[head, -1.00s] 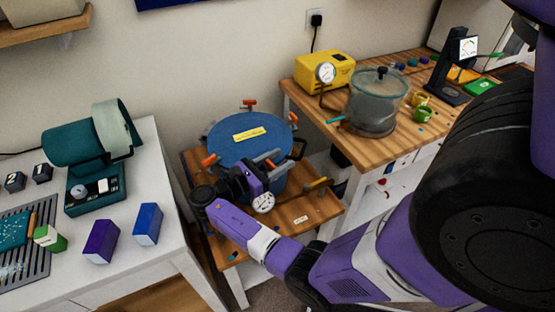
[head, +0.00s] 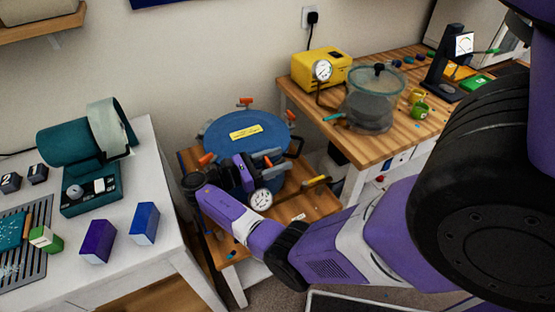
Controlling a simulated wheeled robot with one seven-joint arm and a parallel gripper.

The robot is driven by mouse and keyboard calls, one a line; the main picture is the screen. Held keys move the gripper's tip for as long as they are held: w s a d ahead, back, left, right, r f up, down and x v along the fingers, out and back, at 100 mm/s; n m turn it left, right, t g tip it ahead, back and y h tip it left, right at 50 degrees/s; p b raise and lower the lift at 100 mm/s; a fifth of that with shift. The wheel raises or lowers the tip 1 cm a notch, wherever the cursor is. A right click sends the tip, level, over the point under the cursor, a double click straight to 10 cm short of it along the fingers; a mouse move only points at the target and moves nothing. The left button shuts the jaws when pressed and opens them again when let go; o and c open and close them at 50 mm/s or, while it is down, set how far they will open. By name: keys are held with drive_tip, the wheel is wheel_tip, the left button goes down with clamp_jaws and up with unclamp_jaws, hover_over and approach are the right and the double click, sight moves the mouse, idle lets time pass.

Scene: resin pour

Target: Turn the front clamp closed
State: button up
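The blue pressure pot (head: 226,141) stands on a low wooden stand, its round blue lid carrying a yellow label. Clamps with orange or grey handles sit around its rim: an orange one at the back (head: 245,102), one at the left front (head: 206,158) and a grey-handled one at the right front (head: 267,154). My gripper (head: 246,172) is at the front of the pot, close to the rim. Its fingers are dark and largely hidden by my wrist, so their opening and any contact are unclear. The front clamp is mostly hidden behind it.
A pressure gauge (head: 260,199) and a yellow-handled valve (head: 317,182) sit at the pot's front right. The wooden bench (head: 385,146) at right holds a yellow pump (head: 320,68) and a glass chamber (head: 369,103). A white table (head: 150,240) stands left.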

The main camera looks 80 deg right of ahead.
drive_tip(key=o, duration=0.3)
wheel_tip(320, 180, up, 20)
drive_tip(key=shift+p, duration=1.15)
